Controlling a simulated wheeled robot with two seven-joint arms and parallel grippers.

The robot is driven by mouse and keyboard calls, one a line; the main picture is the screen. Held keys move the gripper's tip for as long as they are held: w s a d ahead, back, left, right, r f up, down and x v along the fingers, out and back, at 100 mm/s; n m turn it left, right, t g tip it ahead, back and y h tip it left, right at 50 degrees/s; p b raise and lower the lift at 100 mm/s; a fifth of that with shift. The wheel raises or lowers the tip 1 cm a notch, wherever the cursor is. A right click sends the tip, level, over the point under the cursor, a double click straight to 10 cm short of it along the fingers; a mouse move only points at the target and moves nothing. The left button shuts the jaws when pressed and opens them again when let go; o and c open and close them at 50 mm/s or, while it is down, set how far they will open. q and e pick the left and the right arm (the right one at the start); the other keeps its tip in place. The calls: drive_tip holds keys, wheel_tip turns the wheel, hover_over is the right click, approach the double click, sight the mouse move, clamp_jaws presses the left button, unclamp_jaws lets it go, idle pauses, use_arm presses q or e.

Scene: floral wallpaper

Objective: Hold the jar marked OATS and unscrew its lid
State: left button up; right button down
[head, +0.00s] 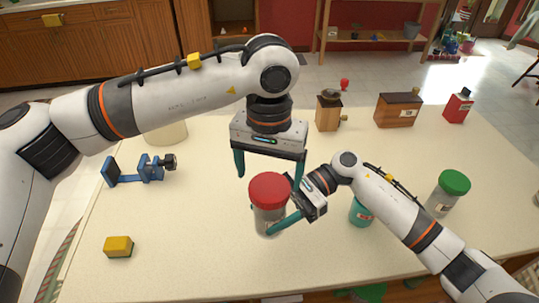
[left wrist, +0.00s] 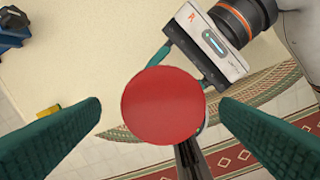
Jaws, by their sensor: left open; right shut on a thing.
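A clear jar (head: 264,219) with a red lid (head: 269,189) is at the middle of the table; I cannot read OATS on it. My right gripper (head: 284,206) is shut on the jar's body from the right, below the lid. My left gripper (head: 268,172) points down above the jar, open, with its teal fingers spread to either side. In the left wrist view the round red lid (left wrist: 163,105) lies between the two fingers, apart from both. The jar's body is hidden under the lid there.
A green-lidded jar (head: 448,190) and a teal container (head: 361,212) are to the right, near my right arm. A blue clamp-like tool (head: 140,170) and a yellow block (head: 118,246) are left. Wooden boxes (head: 397,108) and a red canister (head: 458,106) line the back.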

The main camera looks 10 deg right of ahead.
sight(269, 184)
use_arm(q)
drive_tip(key=shift+f, duration=2.2)
drive_tip(key=shift+c, duration=0.2)
